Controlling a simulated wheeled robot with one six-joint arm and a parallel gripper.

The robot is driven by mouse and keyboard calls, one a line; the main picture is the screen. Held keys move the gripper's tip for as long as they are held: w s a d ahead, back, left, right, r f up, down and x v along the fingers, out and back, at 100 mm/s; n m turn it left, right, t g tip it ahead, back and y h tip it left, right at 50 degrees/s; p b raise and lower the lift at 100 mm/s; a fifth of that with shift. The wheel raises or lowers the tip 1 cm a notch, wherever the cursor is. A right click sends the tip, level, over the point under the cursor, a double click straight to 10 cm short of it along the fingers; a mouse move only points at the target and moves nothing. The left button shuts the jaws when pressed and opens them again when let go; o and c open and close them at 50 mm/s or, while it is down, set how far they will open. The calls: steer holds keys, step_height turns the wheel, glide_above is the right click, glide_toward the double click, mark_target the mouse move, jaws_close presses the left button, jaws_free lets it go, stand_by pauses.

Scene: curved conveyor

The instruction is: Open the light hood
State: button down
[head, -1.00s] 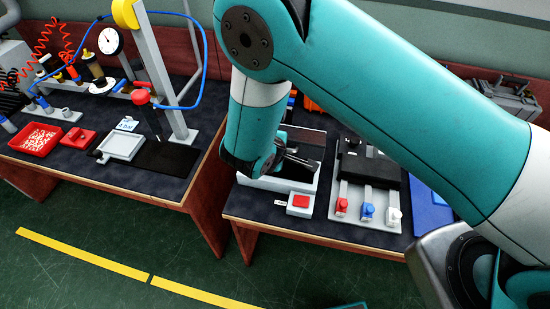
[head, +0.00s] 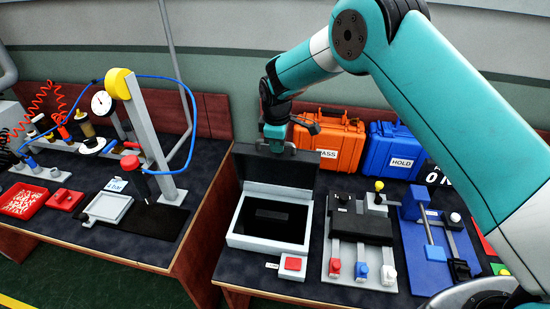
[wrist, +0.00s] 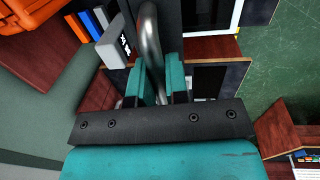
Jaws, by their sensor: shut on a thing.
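The light hood is a pale grey box (head: 237,239) with a dark interior, on the dark bench. Its dark lid (head: 270,178) stands raised, roughly upright, at the back of the box, so the inside shows. My gripper (head: 277,146) is at the lid's upper edge. In the wrist view, the teal fingers of my gripper (wrist: 157,82) are shut on a curved metal handle (wrist: 150,35), with the dark lid beside it. The exact contact is partly hidden by the fingers.
An orange case (head: 335,145) and a blue case (head: 392,153) stand behind and right of the hood. A red button box (head: 292,266) sits in front of it. A slider fixture (head: 363,232) stands to its right.

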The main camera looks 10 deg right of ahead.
steer(key=shift+w+d+r, duration=0.1)
steer(key=shift+w+d, duration=0.1)
steer(key=shift+w, duration=0.3)
steer(key=shift+w+d, duration=0.2)
steer(key=shift+w, duration=0.3)
steer(key=c, duration=1.1)
jaws_free()
steer(key=shift+c, duration=0.2)
step_height(320, 180, up, 17)
steer(key=s+b, duration=0.2)
steer(key=b, duration=0.3)
steer(key=shift+a+r, duration=0.15)
steer(key=shift+a, duration=0.25)
steer(key=shift+s, duration=0.1)
